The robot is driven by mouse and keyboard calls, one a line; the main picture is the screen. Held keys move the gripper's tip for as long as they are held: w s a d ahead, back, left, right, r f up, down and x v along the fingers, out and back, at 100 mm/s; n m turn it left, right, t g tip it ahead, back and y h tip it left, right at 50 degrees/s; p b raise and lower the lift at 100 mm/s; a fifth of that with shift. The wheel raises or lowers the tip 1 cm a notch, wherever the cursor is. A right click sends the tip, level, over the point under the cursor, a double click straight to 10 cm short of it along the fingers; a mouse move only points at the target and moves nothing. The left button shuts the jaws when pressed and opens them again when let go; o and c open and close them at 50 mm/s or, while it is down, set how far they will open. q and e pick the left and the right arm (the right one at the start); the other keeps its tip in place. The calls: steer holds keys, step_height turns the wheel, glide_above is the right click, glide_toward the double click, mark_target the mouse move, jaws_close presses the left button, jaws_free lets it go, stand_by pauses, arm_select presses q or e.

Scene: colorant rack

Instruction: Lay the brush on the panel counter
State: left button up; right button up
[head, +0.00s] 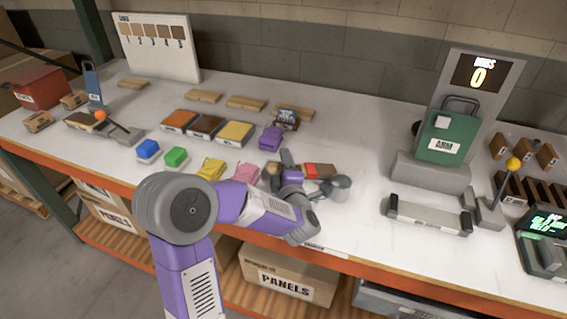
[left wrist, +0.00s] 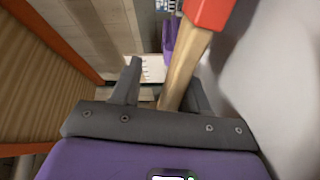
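What looks like the brush (head: 326,171), a wooden handle with a red part, shows right beside my left gripper on the white counter side, partly hidden by it. In the left wrist view its handle (left wrist: 182,75) runs from the palm up to the red part (left wrist: 209,12), overlapping the right finger. My left gripper (head: 289,163) is low over the counter's front edge. Its fingers stand apart, with a visible gap between the left finger and the handle. The white counter (head: 360,150) has bare surface right of the gripper. My right gripper is out of view.
Coloured pads, including yellow (head: 211,169), pink (head: 246,174) and purple (head: 271,138), lie left of and behind the gripper. A green ARM unit (head: 447,138) with a display reading 0 stands right, behind a grey cradle (head: 430,216). A PANELS box (head: 288,277) sits below.

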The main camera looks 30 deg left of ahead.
arm_select(q)
steer(key=shift+s+d+f, duration=0.1)
steer(key=shift+s+f, duration=0.1)
steer(key=shift+f, duration=0.5)
steer(key=v, duration=0.5)
steer(key=p+v, duration=0.1)
steer(key=v, duration=0.1)
steer(key=shift+s+d+r, duration=0.1)
steer(key=shift+r, duration=0.3)
